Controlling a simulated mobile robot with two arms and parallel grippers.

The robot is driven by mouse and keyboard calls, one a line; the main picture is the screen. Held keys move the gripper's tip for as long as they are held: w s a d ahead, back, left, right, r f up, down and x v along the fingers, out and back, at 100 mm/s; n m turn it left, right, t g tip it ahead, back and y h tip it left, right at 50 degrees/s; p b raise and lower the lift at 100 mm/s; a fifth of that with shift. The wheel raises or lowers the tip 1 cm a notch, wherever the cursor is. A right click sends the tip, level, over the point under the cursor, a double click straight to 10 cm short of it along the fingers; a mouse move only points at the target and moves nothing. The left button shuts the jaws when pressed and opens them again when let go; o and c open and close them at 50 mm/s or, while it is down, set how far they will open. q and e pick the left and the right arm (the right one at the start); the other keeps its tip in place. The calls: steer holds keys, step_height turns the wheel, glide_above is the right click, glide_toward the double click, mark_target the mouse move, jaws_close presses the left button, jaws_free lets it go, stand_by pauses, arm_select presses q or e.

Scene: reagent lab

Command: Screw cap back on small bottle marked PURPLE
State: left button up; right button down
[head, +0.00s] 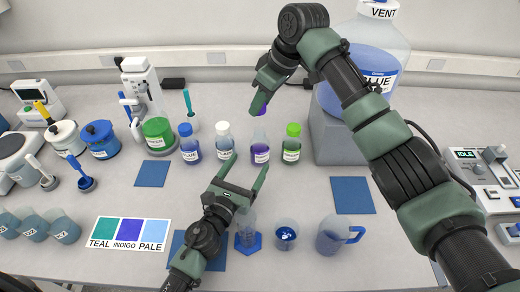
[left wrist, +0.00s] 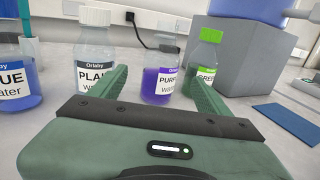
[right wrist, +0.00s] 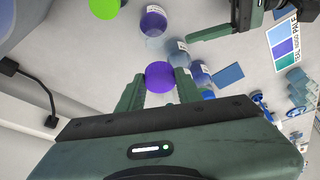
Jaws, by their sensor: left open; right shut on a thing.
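The small bottle marked PURPLE (head: 261,151) stands upright and uncapped on the bench, between the white-capped and green-capped bottles. It also shows in the left wrist view (left wrist: 162,84), framed between my left fingers, and in the right wrist view (right wrist: 153,21). My left gripper (head: 248,165) is open and empty, low in front of the bottle; contact is not visible. My right gripper (head: 258,104) is shut on the purple cap (right wrist: 160,76), which it holds above the bottle, apart from it. In the head view the fingers partly hide the cap.
A white-capped bottle (head: 224,142), a blue-capped bottle (head: 189,148) and a green-capped bottle (head: 291,146) flank the purple one closely. A grey block (head: 340,140) bears the large VENT bottle at right. Beakers (head: 285,235) stand in front. A blue mat (head: 352,196) is bare.

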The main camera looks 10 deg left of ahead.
mark_target(256, 154)
arm_select(q)
steer(key=w, duration=0.2)
steer(key=w+d, duration=0.1)
steer(key=w, duration=0.4)
steer(key=shift+w+d, duration=0.25)
steer(key=shift+d, duration=0.05)
arm_select(e)
steer(key=shift+w+d, duration=0.15)
arm_select(q)
steer(key=shift+c, duration=0.4)
jaws_close()
arm_select(e)
steer(key=shift+f, duration=2.55)
